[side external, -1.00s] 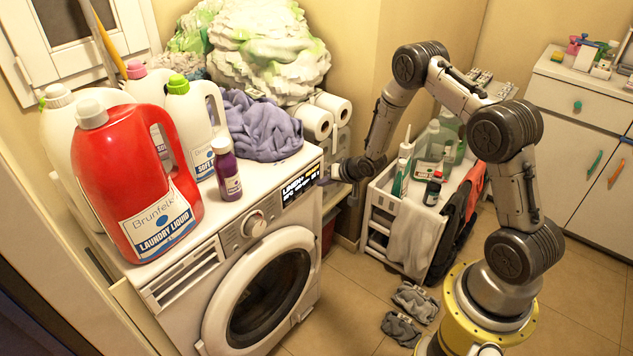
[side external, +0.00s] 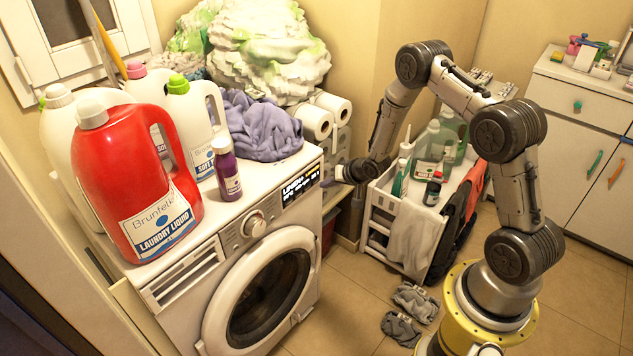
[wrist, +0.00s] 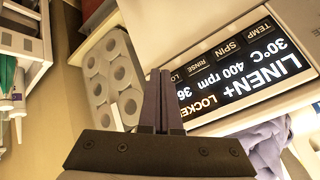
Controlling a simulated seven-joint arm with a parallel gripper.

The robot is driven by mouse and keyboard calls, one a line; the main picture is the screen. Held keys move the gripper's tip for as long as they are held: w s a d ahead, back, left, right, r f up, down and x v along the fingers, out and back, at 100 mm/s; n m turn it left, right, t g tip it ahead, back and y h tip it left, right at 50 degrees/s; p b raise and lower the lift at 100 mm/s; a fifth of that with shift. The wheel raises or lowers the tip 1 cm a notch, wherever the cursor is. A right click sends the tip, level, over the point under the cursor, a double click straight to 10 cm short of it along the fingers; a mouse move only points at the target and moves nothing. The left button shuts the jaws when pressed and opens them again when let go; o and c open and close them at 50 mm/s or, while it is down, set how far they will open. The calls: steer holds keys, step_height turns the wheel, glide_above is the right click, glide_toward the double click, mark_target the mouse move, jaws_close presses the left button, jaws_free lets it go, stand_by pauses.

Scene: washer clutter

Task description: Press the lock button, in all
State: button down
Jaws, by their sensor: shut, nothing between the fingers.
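The washing machine (side external: 215,260) stands at the left with its door shut. Its dark display panel (side external: 300,186) faces my gripper (side external: 324,183), whose fingertips are at the panel's right end. In the wrist view the display (wrist: 245,75) appears upside down and reads LINEN+, 30°C, 400 rpm and part of LOCKED. Labels TEMP, SPIN and RINSE run along its edge. I cannot tell whether the fingertips touch the panel.
A red laundry bottle (side external: 125,185), white bottles, a small purple bottle (side external: 226,170) and a purple cloth (side external: 260,125) sit on the washer. Paper rolls (side external: 315,122) stand behind. A white cart (side external: 385,215) with bottles is close on the arm's side.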

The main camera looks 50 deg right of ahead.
steer(key=shift+s, duration=0.1)
steer(key=s, duration=0.5)
stand_by(0.5)
stand_by(0.4)
